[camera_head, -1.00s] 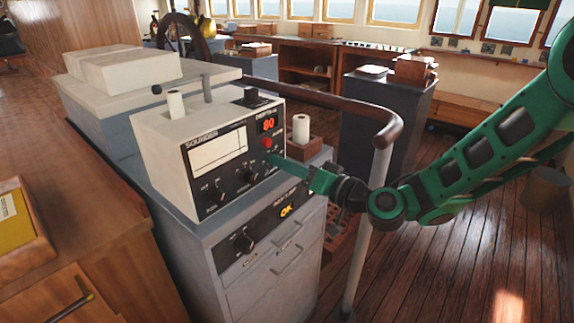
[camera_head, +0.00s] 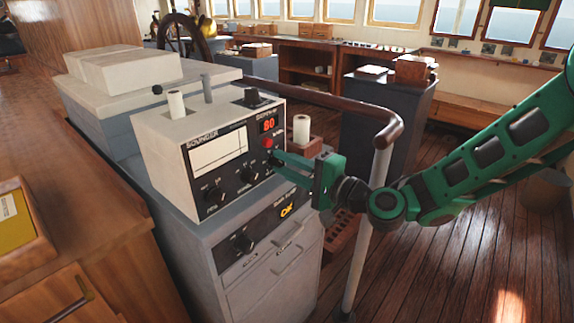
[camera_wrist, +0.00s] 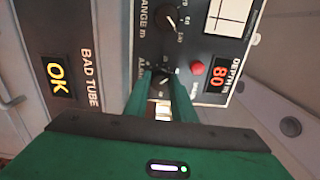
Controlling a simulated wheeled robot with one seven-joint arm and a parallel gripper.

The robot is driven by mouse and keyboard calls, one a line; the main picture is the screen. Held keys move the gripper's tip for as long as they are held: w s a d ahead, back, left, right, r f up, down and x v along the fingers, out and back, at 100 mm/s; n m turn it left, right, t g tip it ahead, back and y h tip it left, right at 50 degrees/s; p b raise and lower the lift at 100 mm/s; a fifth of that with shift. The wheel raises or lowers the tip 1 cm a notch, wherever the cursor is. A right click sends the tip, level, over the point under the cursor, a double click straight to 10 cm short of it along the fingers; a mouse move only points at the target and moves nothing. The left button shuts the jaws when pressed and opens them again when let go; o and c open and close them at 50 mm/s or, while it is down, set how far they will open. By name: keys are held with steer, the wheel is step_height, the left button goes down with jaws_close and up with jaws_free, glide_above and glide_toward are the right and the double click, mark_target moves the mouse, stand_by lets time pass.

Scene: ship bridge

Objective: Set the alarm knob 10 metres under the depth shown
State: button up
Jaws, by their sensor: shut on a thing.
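The sounder (camera_head: 165,150) is a cream box with a black front panel. Its red depth display (camera_head: 268,125) reads 80, also seen sideways in the wrist view (camera_wrist: 219,77). My gripper (camera_head: 277,160) is at the panel's lower right. In the wrist view its two green fingers are shut on the small dark alarm knob (camera_wrist: 163,78), one on each side. A scale surrounds the knob, but the fingers cover part of it and I cannot read the setting. In the head view the knob is hidden by the fingers.
A red button (camera_wrist: 198,68) sits close beside the fingers. The range knob (camera_wrist: 168,18) is on the same panel. Below, a panel shows a lit OK sign (camera_head: 287,210). A handrail (camera_head: 375,130) on a pale post stands close to my arm.

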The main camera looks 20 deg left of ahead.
steer(key=m, duration=1.8)
steer(key=shift+w+d+f+m, duration=0.15)
steer(key=shift+w+d+m, duration=0.05)
steer(key=shift+w+m, duration=0.2)
steer(key=shift+s+m, duration=0.1)
steer(key=shift+m, duration=0.2)
steer(key=o, duration=1.1)
steer(key=shift+c, duration=0.2)
steer(key=shift+s+a, duration=0.1)
steer(key=shift+s, duration=0.1)
